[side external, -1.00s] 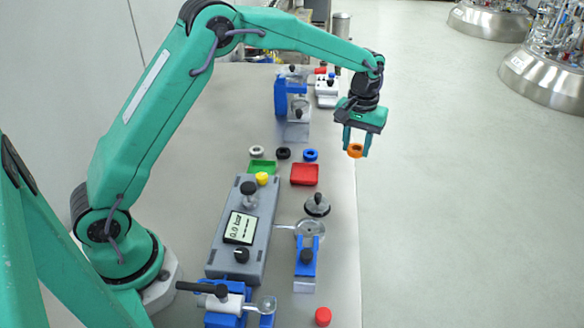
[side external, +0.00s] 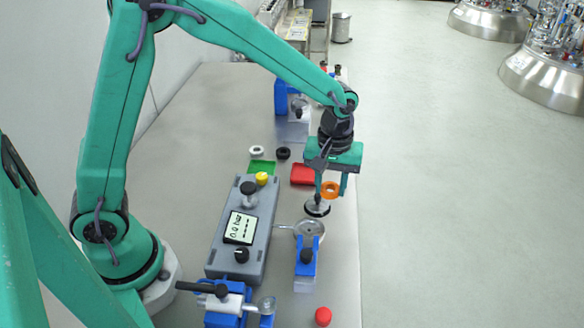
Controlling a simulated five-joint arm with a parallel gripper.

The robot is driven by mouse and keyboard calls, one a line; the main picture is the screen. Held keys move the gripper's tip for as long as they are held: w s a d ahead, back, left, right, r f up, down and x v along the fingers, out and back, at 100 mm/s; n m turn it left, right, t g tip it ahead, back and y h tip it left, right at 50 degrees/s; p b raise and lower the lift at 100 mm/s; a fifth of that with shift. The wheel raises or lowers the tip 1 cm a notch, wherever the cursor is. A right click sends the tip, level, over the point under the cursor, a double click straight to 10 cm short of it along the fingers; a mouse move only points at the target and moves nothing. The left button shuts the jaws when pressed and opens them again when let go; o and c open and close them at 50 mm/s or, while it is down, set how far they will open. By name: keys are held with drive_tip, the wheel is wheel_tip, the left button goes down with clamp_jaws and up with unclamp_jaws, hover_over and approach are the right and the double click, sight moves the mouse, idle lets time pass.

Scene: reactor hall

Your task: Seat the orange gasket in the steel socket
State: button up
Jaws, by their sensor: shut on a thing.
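The orange gasket (side external: 331,189) is a small ring held between the fingers of my gripper (side external: 330,192). My gripper is shut on it and points down, near the right edge of the table. The steel socket (side external: 309,228) looks like the round metal part with a thin pipe to its left, on a blue stand (side external: 306,265). The gasket is above and to the right of it in the picture, apart from it. A round lid with a black knob (side external: 317,208) lies just behind the socket, its knob partly hidden by a finger.
A grey gauge box (side external: 262,220) stands left of the socket. A red tray (side external: 302,174), a green tray (side external: 264,166), a white ring (side external: 257,150) and a black ring (side external: 283,153) lie behind. A red cap (side external: 323,317) and a blue clamp (side external: 222,320) are in front.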

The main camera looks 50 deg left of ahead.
drive_tip(key=n, duration=0.1)
approach(309, 232)
drive_tip(key=shift+f, duration=0.3)
drive_tip(key=shift+f, duration=2.45)
drive_tip(key=shift+f, duration=0.55)
idle(1.0)
drive_tip(key=o, duration=1.5)
drive_tip(key=shift+r, duration=0.1)
drive_tip(key=shift+r, duration=3.4)
drive_tip(key=shift+r, duration=0.1)
